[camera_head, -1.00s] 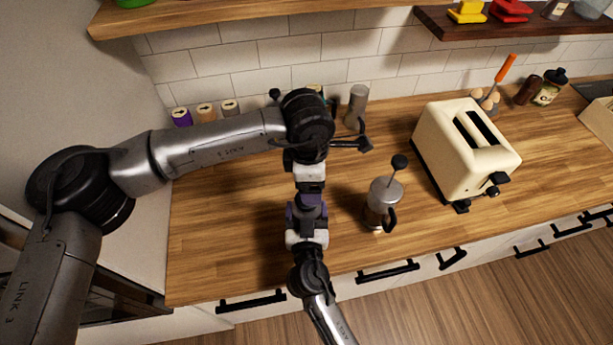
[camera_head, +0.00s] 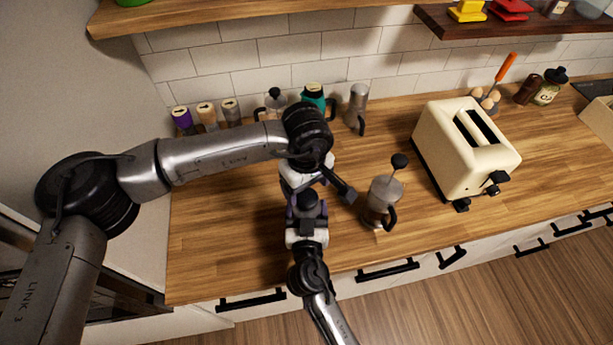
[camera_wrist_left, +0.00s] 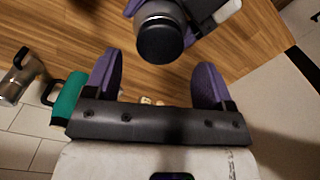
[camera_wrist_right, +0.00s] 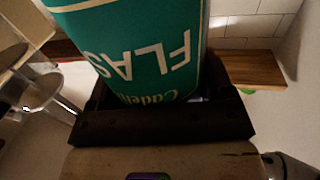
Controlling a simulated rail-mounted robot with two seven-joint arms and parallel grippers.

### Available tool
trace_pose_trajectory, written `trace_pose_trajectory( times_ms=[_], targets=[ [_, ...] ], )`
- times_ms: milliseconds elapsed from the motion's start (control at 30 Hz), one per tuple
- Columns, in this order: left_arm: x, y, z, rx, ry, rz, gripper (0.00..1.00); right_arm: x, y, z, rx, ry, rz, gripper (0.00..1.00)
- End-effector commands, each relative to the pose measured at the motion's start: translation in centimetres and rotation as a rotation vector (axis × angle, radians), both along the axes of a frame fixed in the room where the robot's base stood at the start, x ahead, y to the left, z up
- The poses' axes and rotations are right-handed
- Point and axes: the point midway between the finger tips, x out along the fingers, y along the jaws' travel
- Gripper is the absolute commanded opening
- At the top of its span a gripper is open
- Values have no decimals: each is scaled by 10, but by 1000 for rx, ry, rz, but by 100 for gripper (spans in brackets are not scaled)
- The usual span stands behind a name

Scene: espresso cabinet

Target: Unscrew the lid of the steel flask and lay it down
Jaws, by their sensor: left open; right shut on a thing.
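The steel flask (camera_wrist_left: 163,12) shows in the left wrist view with its round black lid (camera_wrist_left: 160,40) facing my left camera. My right gripper (camera_head: 308,218) is shut around the flask's body. In the right wrist view the flask's teal label (camera_wrist_right: 150,50) fills the space above the gripper and hides the fingers. My left gripper (camera_wrist_left: 157,74) is open and empty. The lid lies just beyond its purple fingertips, roughly in line with the gap and apart from them. In the head view my arms hide most of the flask.
A French press (camera_head: 382,200) stands right of the grippers, close to them. The cream toaster (camera_head: 465,150) is farther right. A teal handled vessel (camera_head: 313,93), a grey one (camera_head: 358,105) and small jars (camera_head: 206,113) line the wall. The counter (camera_head: 225,230) left of the grippers is clear.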

Motion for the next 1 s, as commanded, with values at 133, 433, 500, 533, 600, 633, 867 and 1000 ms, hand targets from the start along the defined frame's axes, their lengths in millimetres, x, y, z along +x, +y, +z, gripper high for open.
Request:
trace_pose_trajectory(
  times_ms=[133, 433, 500, 533, 600, 633, 867, 1000],
  targets=[
    [0, 0, -21, 0, 2, 2, 77, 0, 0, 0, 0, 0, 0, 8],
    [0, 0, -47, 1, 1, 3, 77, 0, 0, 0, 0, 0, 0, 8],
    [0, 0, -50, 1, 1, 3, 77, 0, 0, 0, 0, 1, 0, 8],
    [0, 0, -50, 0, 0, 2, 77, 0, 0, 0, 0, 1, 0, 8],
    [0, 0, -52, 0, 0, 2, 77, 0, 0, 0, 0, 1, 0, 8],
    [0, 0, -52, 0, 0, 2, 77, 0, 0, 0, 0, 1, 0, 8],
    [0, 0, -52, 0, 0, 3, 74, 0, 0, 0, 0, 1, 0, 8],
    [0, 0, -52, 0, 0, 3, 60, 0, 0, 0, 0, 1, 0, 8]
  ],
)
